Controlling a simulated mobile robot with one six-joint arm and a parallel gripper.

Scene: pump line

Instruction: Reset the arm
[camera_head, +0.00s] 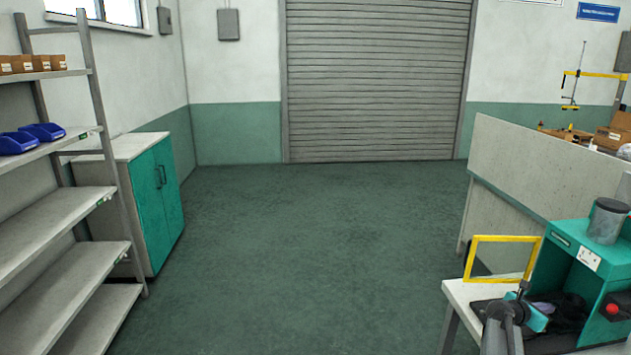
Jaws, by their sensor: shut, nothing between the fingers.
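A grey arm part with a teal cap (505,312), which looks like my own arm, rises from the bottom edge at the lower right. It shows in front of the white workbench. I cannot make out any gripper fingers in this view. Nothing held is visible.
The workbench (458,292) carries a yellow frame (505,238), a teal box (563,240) with a clear jar (607,221) on top, and a red button (612,309). A grey partition (540,170) stands behind. Shelves (60,215) and a teal cabinet (155,205) line the left. The middle floor is clear up to the shutter.

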